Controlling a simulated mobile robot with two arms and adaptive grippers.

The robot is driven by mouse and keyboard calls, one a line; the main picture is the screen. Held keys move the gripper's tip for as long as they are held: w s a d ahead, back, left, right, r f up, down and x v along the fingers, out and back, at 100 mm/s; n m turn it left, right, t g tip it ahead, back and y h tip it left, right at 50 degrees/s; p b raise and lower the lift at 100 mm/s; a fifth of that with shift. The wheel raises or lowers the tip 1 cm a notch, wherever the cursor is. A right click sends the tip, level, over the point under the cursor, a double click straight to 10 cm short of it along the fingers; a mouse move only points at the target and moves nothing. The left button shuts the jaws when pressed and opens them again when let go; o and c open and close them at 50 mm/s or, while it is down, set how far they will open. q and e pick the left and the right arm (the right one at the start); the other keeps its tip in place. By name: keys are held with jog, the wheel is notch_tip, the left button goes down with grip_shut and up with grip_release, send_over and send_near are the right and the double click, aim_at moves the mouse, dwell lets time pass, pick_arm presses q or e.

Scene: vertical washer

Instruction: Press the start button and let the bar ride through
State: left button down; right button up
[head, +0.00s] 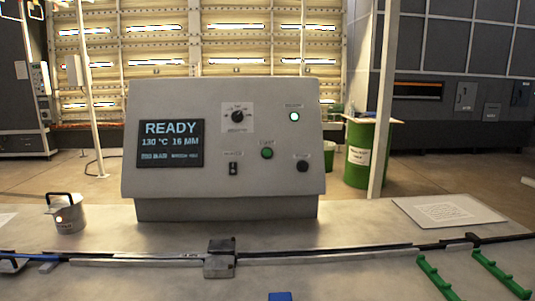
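The grey control console (225,205) stands on the worktop in the head view. Its green button (267,153) sits right of centre, under a small label that seems to read START. The screen (170,143) reads READY, 130 °C, 16 MM. A round lamp (294,117) at the upper right glows pale green. A long thin dark bar or strip (350,249) runs across the front of the worktop along a pale rail (140,262). It meets a small grey-and-dark block (219,258) at the middle. Neither gripper is in view.
A dial (238,116), a black button (302,165) and a switch (233,168) share the panel. A pot (69,214) stands left; a paper sheet (447,211) lies right. Green supports (435,277) are at front right, a blue piece (280,296) at the bottom edge.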

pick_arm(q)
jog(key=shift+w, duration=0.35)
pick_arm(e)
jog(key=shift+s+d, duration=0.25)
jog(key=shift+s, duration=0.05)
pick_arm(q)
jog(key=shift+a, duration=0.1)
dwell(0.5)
